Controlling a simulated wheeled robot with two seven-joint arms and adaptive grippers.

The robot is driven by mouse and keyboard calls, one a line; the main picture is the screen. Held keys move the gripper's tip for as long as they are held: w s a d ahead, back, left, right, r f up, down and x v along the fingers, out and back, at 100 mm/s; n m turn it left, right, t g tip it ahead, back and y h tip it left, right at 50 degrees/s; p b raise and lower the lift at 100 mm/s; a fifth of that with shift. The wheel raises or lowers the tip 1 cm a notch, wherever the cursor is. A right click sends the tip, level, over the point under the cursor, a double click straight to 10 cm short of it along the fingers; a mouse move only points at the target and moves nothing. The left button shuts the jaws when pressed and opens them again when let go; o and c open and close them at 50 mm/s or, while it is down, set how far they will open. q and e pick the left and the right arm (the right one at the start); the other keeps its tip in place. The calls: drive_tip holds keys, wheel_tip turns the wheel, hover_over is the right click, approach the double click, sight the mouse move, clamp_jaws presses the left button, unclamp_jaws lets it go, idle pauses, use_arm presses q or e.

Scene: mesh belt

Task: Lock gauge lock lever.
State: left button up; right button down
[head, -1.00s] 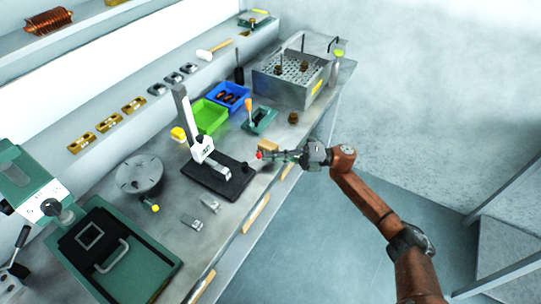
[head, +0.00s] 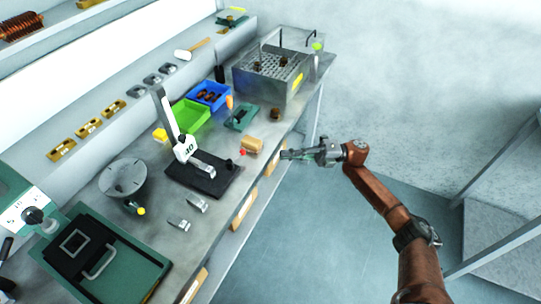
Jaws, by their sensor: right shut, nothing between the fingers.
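The height gauge has a white column (head: 164,112) with a measuring head, standing over a flat black base (head: 197,178) on the bench. A small red-tipped piece (head: 242,153) shows at the right end of that base, beside a dark knob (head: 229,163); it may be the lock lever, but it is too small to tell its position. My right gripper (head: 284,155) is shut and empty, to the right of the red tip with a clear gap, near the bench's front edge. My left gripper is not in view.
A tan block (head: 253,144) sits between the gauge and my right gripper. Green (head: 190,117) and blue (head: 209,95) bins and a perforated metal box (head: 270,77) stand behind. A round grey plate (head: 122,178) and small metal blocks (head: 197,204) lie left of and before the gauge.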

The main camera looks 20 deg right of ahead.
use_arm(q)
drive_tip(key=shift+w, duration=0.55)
use_arm(e)
drive_tip(key=shift+v, duration=1)
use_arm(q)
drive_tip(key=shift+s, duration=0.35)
use_arm(e)
drive_tip(key=shift+w, duration=0.1)
